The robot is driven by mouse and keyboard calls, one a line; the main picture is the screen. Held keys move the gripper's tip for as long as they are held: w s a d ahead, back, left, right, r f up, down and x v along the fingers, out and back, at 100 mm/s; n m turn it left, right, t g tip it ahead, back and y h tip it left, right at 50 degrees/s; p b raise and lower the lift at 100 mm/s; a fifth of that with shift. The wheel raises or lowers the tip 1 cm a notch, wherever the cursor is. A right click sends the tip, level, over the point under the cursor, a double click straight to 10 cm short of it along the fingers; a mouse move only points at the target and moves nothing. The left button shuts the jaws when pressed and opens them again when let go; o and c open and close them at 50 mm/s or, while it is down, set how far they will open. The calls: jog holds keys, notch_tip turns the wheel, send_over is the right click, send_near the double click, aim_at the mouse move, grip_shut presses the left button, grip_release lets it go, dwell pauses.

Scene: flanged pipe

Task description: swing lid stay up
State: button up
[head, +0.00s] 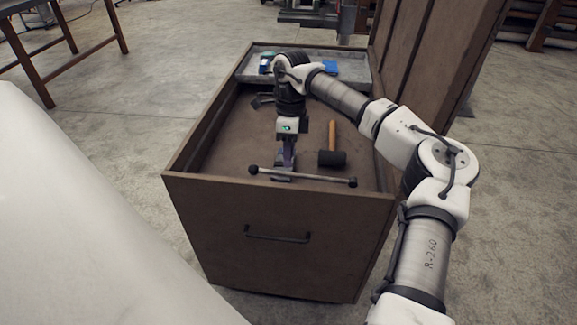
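A brown chest (275,215) stands open with its lid (425,60) raised on the right side. A thin grey rod (318,177) with a dark knob at each end lies nearly level just inside the front wall; it may be the lid stay, but I cannot tell for sure. My gripper (288,160) points down inside the chest, just behind the rod's left half. Its fingers are small and dark, with something purplish between or beside them. I cannot tell whether they are open, or whether they touch the rod.
A mallet (332,157) with a wooden handle lies in the chest right of my gripper. A grey tray (353,62) at the chest's far end holds small blue items (330,67). A dark tool (262,100) lies near the left wall. A table (60,20) stands far left.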

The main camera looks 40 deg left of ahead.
jog(key=shift+s+d+f, duration=0.15)
jog(key=shift+s+f, duration=0.05)
jog(key=shift+f, duration=0.9)
jog(key=shift+s+d+f, duration=0.1)
jog(key=shift+s+f, duration=0.1)
jog(key=shift+f, duration=0.85)
grip_shut()
